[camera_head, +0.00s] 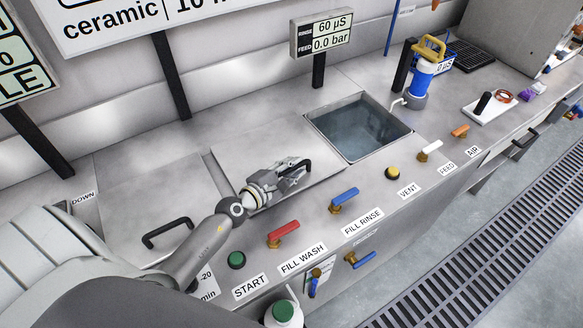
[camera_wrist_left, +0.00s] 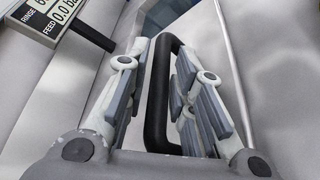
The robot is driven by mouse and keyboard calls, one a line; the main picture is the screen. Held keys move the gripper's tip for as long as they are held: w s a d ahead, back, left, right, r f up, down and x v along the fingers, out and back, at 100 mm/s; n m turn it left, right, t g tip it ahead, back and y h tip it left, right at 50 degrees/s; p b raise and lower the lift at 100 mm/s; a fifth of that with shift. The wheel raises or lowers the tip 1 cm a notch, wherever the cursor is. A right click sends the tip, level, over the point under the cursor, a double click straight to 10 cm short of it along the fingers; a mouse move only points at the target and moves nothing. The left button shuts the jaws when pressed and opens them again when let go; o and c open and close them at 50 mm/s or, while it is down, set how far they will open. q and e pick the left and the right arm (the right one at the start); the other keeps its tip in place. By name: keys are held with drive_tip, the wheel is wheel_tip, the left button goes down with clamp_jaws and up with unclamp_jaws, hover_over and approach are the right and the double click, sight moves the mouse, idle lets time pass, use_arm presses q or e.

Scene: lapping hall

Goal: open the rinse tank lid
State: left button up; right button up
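The rinse tank (camera_head: 358,130) shows as a square opening with water in it, uncovered over the part I see. Its flat steel lid (camera_head: 240,150) lies to the left of the opening. My left gripper (camera_head: 292,172) is at the lid's black bar handle (camera_head: 305,163). In the left wrist view, the handle (camera_wrist_left: 157,100) stands between the two fingers (camera_wrist_left: 163,65), whose tips are close on both sides of it. The gripper looks shut on it, though the contact is partly hidden. My right gripper is not in view.
Another black handle (camera_head: 167,232) is on the deck at left. A red lever (camera_head: 283,233), a blue lever (camera_head: 344,198) and a green button (camera_head: 237,260) line the front edge. A display post (camera_head: 318,70) stands behind, and a blue filter (camera_head: 421,80) beyond the tank.

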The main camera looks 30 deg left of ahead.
use_arm(q)
clamp_jaws()
drive_tip(key=shift+r, duration=0.1)
